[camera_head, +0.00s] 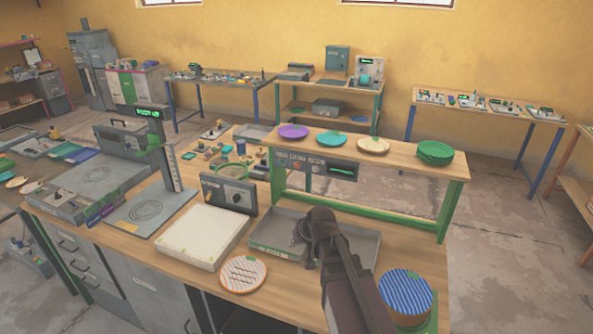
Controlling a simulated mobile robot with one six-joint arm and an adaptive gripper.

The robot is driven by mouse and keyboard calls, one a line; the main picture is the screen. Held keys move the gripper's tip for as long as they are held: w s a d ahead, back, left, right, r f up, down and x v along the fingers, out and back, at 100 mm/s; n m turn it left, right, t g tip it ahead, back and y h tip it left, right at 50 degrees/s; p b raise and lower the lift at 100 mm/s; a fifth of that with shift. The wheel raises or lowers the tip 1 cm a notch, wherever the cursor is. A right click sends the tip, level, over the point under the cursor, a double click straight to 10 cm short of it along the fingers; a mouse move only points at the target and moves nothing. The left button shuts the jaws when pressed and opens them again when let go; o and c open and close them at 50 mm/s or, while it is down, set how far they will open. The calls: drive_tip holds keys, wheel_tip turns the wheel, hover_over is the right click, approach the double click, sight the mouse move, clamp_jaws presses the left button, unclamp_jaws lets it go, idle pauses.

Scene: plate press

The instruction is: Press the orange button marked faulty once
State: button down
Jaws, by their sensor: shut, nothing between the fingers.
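A grey control panel (302,165) hangs under the left part of the raised wooden shelf. It carries a row of small buttons and a dark slot with a green strip at its right end. The buttons are too small to tell which is orange, and no "faulty" marking is readable. My gripper (303,236) is shut and empty. It is over the shallow grey tray (358,262), in front of and below the panel, apart from it. My arm covers part of the tray.
Purple, teal and cream plates (373,145) and a green stack (435,152) sit on the shelf. A white block (203,236), a striped orange-rimmed plate (243,274) and blue striped plates (405,290) lie in front.

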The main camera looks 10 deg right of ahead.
sight(297, 165)
drive_tip(key=w+r+m+t+b, duration=0.2)
drive_tip(key=w+r+t, duration=0.2)
drive_tip(key=w, duration=0.6)
drive_tip(key=w+r+m+t+b, duration=0.2)
drive_tip(key=w+t, duration=0.4)
drive_tip(key=w, duration=0.5)
drive_tip(key=shift+r+m+t, duration=0.3)
drive_tip(key=shift+r+m, duration=0.3)
drive_tip(key=shift+r, duration=0.6)
drive_tip(key=shift+d, duration=0.1)
drive_tip(key=w+d, duration=0.4)
drive_tip(key=w, duration=0.3)
drive_tip(key=shift+w+d, duration=0.2)
drive_tip(key=shift+w, duration=0.1)
drive_tip(key=shift+w+d, duration=0.35)
drive_tip(key=shift+w, duration=0.35)
idle(0.9)
drive_tip(key=shift+s, duration=0.1)
idle(0.3)
drive_tip(key=shift+s+a, duration=0.35)
drive_tip(key=shift+s, duration=0.25)
